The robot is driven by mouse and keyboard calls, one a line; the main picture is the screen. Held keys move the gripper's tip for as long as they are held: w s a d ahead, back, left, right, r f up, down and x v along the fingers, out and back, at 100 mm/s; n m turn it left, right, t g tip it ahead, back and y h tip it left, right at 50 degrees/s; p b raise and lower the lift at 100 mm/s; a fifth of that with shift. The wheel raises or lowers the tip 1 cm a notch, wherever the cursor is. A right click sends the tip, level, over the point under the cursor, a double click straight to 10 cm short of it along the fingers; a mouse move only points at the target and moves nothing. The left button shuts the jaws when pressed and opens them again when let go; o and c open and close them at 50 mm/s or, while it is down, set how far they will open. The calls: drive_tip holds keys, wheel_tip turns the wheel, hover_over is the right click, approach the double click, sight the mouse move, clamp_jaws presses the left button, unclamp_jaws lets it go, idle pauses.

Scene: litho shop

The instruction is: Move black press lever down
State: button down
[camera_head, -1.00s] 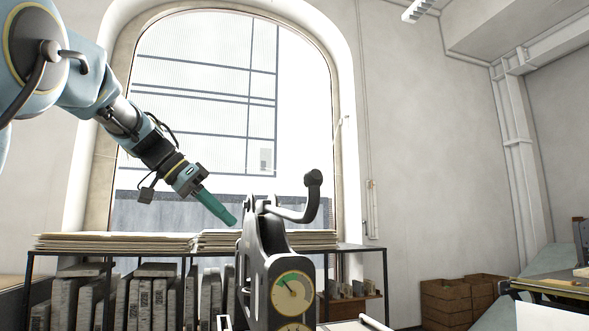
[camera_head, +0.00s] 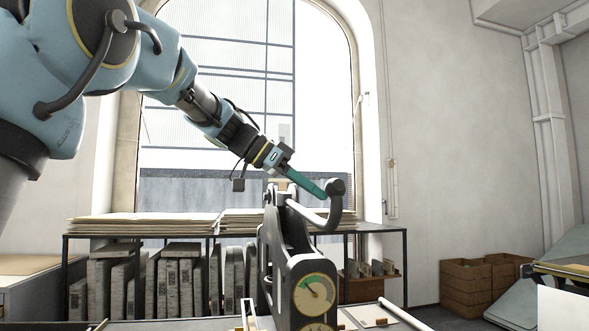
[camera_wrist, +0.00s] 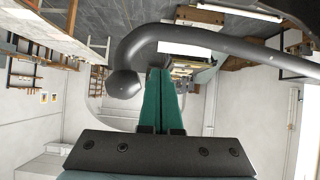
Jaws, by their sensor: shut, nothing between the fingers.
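The black press lever (camera_head: 334,205) is a curved bar with a knob at its upper end. It rises from the top of the dark press (camera_head: 290,240), which has round gauges on its front. My gripper (camera_head: 322,193) has green fingers, pressed together and empty, with tips close to the lever's bend near the knob. In the wrist view the lever (camera_wrist: 215,42) arches across just beyond the fingertips (camera_wrist: 162,72), with its knob to the left of them. I cannot tell whether the fingers touch the lever.
A black rack (camera_head: 390,234) holding paper stacks and upright stone slabs stands behind the press. Wooden crates (camera_head: 467,285) sit on the floor to the right. A table (camera_head: 560,272) is at the right edge. The air right of the lever is free.

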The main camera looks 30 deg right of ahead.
drive_tip(key=shift+s+d+f+p, duration=0.15)
drive_tip(key=shift+f+p, duration=0.25)
drive_tip(key=shift+f, duration=1.3)
drive_tip(key=shift+f, duration=0.1)
